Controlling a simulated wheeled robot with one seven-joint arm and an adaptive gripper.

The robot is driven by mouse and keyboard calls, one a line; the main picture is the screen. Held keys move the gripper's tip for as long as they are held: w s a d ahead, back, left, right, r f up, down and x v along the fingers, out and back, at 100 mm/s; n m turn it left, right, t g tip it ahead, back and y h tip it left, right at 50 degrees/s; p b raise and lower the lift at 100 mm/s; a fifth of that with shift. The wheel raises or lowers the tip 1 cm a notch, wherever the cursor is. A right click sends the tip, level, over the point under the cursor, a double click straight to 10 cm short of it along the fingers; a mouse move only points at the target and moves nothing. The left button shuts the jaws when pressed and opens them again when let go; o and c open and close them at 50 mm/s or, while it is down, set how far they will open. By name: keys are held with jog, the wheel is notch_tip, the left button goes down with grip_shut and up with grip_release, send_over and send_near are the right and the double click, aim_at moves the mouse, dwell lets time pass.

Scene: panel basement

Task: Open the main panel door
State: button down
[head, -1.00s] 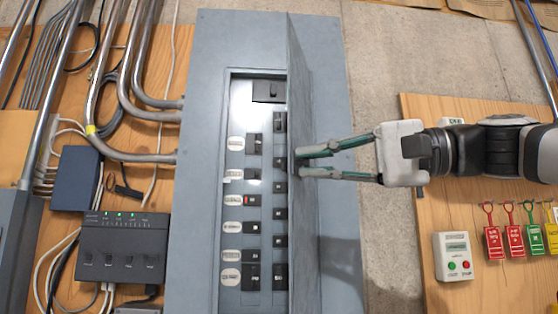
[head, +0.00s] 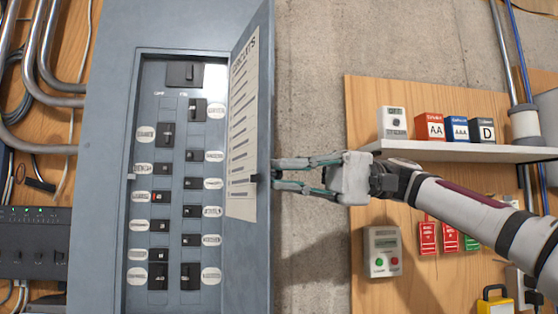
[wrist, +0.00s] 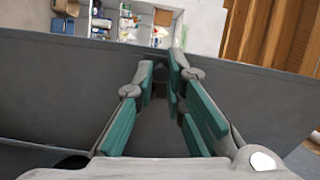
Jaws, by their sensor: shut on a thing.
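The main panel door (head: 249,244) stands swung open on the right side of the grey panel (head: 108,130). Its inner face carries a circuits list (head: 243,125) and shows toward the head camera. Behind it are the breakers in two columns. My gripper (head: 276,176) reaches in from the right, shut on the door at its latch (head: 254,179) near the free edge. In the wrist view the grey door (wrist: 250,100) spans the picture, and the green-padded fingers (wrist: 160,75) close together at its edge. The exact contact is partly hidden.
A shelf (head: 460,152) with battery boxes (head: 430,126) stands at the right. Metal conduits (head: 45,60) and a dark box (head: 35,243) are at the left. Bare concrete lies right of the door.

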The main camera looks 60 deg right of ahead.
jog(key=shift+s+d+g, duration=0.1)
jog(key=shift+d+g, duration=0.15)
jog(key=shift+g, duration=0.05)
jog(key=c, duration=1.6)
grip_release()
jog(key=v, duration=1.2)
jog(key=shift+f, duration=0.15)
